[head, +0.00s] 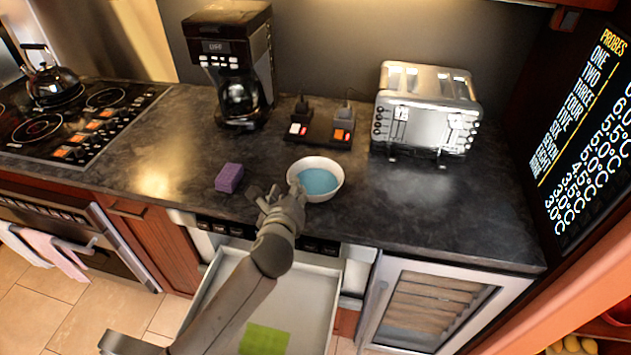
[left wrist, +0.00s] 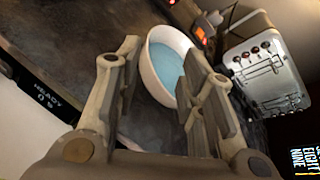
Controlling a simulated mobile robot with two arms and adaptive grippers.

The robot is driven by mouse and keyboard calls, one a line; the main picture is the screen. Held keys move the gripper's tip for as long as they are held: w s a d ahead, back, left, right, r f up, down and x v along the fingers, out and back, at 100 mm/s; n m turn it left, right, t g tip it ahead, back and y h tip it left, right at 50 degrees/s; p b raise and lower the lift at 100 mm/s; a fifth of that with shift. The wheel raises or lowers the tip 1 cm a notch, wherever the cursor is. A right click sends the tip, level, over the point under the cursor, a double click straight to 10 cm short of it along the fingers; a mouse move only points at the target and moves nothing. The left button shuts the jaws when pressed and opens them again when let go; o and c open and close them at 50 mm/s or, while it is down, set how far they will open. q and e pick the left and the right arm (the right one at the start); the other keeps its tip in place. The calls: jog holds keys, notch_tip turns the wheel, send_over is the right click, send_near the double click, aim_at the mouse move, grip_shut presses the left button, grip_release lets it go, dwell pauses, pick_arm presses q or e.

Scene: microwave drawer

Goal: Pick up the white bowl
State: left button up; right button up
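The white bowl (head: 316,197) stands upright on the dark countertop, with a light blue inside. My left gripper (head: 276,192) is at the bowl's left side, just above the counter. In the left wrist view, the gripper (left wrist: 158,88) is open, its two fingers spread apart. The bowl (left wrist: 153,77) shows between and beyond the fingers, and the right finger covers part of it. I cannot tell whether a finger touches the rim. My right gripper is not in view.
A purple sponge-like block (head: 229,178) lies left of the gripper. A toaster (head: 428,110), a coffee maker (head: 233,65) and a dark stand with switches (head: 321,126) stand behind. An open drawer (head: 311,290) with a green item (head: 264,340) is below the counter edge.

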aim_at(293, 174)
pick_arm(q)
jog(key=shift+x, duration=1.1)
jog(key=shift+w+f, duration=0.2)
jog(key=shift+w+f+p, duration=0.3)
jog(key=shift+w, duration=0.25)
jog(key=x, duration=0.3)
jog(key=shift+s+a+f, duration=0.1)
jog(key=shift+f, duration=0.1)
jog(key=shift+w+f, duration=0.2)
jog(key=shift+w, duration=0.3)
grip_shut()
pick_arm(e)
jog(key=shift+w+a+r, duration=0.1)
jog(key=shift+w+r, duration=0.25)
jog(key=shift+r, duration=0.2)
